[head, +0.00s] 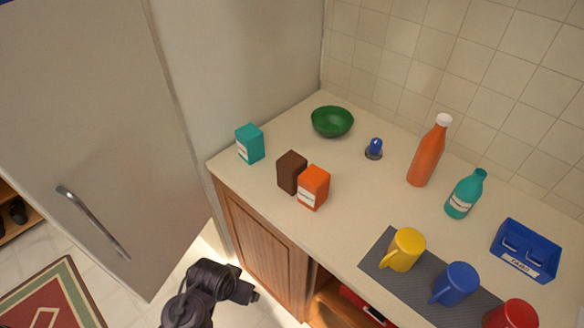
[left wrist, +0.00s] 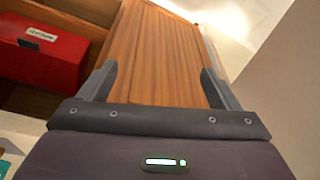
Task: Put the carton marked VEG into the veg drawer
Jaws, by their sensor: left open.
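Three cartons stand upright on the counter in the head view: a teal one (head: 250,144) and an orange one (head: 314,188) with white labels, and a brown one (head: 291,172) between them. Their lettering is too small to read, so I cannot tell which is marked VEG. No veg drawer can be made out. My left gripper (left wrist: 157,85) is open and empty in the left wrist view, with a wooden cabinet door beyond it. In the head view my left arm is at the bottom, below the counter edge and apart from the cartons. My right gripper is out of view.
A large grey door with a handle (head: 93,222) stands at left. The counter (head: 350,210) holds a green bowl (head: 332,121), bottles, mugs on a grey mat (head: 376,262) and a blue caddy (head: 526,250). A labelled red box (left wrist: 42,52) sits in an open compartment beside the cabinet door.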

